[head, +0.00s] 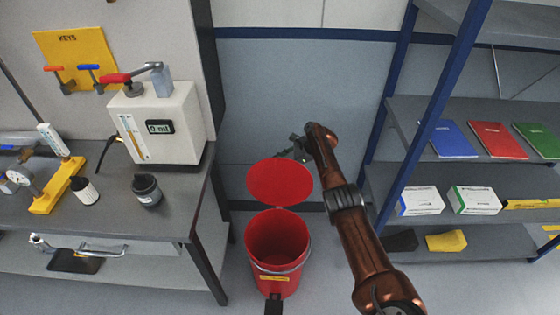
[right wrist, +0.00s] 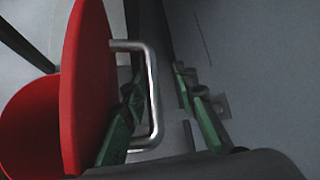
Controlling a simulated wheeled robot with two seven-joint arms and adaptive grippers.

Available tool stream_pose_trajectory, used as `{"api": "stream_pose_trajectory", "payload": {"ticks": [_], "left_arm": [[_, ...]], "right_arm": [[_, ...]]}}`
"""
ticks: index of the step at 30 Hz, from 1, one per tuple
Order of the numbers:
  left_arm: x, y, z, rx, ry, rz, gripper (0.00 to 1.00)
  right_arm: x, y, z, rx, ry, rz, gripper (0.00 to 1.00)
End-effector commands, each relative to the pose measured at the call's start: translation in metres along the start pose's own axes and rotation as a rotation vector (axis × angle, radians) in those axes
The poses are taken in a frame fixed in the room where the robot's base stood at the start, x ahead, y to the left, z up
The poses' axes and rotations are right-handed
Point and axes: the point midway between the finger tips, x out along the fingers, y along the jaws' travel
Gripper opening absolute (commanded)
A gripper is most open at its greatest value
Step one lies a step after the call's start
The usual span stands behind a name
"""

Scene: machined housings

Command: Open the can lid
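The red can (head: 277,245) stands on the floor between the bench and the shelves. Its round red lid (head: 280,181) is raised at the back, and the can's mouth is open. My right gripper (head: 298,150) is behind the raised lid, partly hidden by my arm and the lid. In the right wrist view, the lid (right wrist: 84,90) stands nearly edge-on with a metal handle (right wrist: 152,95). My right gripper (right wrist: 162,88) is open, one green finger between lid and handle, the other outside the handle and apart from it. My left gripper is in neither view.
A grey bench (head: 190,190) with a white gauge box (head: 160,122) and bottles is on the left. Blue-framed shelves (head: 397,70) with books and boxes are on the right. A wall stands close behind the can. A black pedal (head: 273,304) is at its front.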

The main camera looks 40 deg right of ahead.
Motion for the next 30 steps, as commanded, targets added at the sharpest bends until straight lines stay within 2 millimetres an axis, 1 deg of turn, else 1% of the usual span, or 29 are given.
{"api": "stream_pose_trajectory", "payload": {"ticks": [8,14,18,23,24,27,30], "left_arm": [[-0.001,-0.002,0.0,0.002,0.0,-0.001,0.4],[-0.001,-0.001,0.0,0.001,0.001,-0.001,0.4],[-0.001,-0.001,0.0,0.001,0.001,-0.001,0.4],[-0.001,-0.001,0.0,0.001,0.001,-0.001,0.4],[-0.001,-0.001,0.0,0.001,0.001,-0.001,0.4],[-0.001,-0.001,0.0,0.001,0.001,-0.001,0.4],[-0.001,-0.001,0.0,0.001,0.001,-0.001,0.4]], "right_arm": [[-0.006,-0.003,0.001,-0.001,-0.001,-0.006,0.27],[-0.02,-0.004,0.001,-0.004,-0.004,-0.005,0.27],[-0.037,-0.003,0.0,-0.002,0.0,-0.008,0.27],[-0.069,-0.002,0.0,-0.003,0.002,-0.008,0.27],[-0.078,-0.003,0.0,-0.002,0.001,-0.009,0.27],[-0.096,-0.002,0.0,-0.002,0.001,-0.007,0.27],[-0.11,-0.002,0.0,0.0,0.0,-0.006,0.27]]}}
